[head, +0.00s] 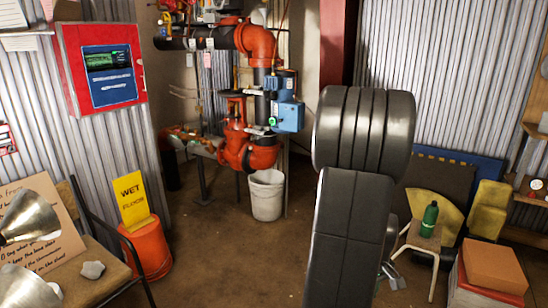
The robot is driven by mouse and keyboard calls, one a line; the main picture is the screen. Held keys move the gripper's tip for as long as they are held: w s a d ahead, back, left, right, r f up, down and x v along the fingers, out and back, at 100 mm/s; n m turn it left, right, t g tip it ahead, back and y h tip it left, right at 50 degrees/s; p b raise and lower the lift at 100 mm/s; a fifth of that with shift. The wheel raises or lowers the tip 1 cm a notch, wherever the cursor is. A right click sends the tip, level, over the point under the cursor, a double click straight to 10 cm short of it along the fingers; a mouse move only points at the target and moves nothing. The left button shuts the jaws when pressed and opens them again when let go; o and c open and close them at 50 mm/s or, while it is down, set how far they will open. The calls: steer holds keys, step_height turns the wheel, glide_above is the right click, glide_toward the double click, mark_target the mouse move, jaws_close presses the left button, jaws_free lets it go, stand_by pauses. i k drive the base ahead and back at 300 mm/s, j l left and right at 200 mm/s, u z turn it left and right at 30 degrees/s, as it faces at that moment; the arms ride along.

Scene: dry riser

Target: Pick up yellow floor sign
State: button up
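The yellow floor sign (132,200) stands at the left, leaning a little, with black lettering that begins with "WET". Its lower end meets an orange bucket (149,250); I cannot tell whether it is on the bucket or in it. My dark arm fills the middle right of the view, well apart from the sign. Grey metal parts that may be my gripper (392,276) show low beside the arm, mostly hidden behind it. Whether they are open or shut cannot be seen.
A chair (105,255) with a cardboard notice, a pale lump and shiny metal cones stands left of the bucket. Red pipework (248,145) and a white bucket (266,194) are behind. A stool (422,238) with a green bottle is right. Brown floor between is clear.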

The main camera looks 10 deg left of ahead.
mark_target(129, 191)
steer(key=i+j+u, duration=0.15)
steer(key=i+u, duration=0.15)
steer(key=i, duration=0.2)
steer(key=i+u, duration=0.3)
steer(key=i, duration=0.25)
steer(key=i+l+u, duration=0.1)
steer(key=i+u, duration=0.2)
steer(key=i, duration=0.2)
steer(key=i+l+u, duration=0.3)
steer(key=i, duration=0.2)
steer(key=i+u, duration=0.3)
steer(key=u, duration=0.2)
steer(key=i+l+u, duration=0.2)
steer(key=u, duration=0.25)
steer(key=i+l+u, duration=0.25)
steer(key=u, duration=0.25)
steer(key=i+l+u, duration=0.3)
steer(key=u, duration=0.15)
steer(key=i+l+u, duration=0.3)
steer(key=l+u, duration=0.35)
steer(key=i+l+u, duration=0.1)
steer(key=l+u, duration=0.2)
steer(key=l, duration=0.25)
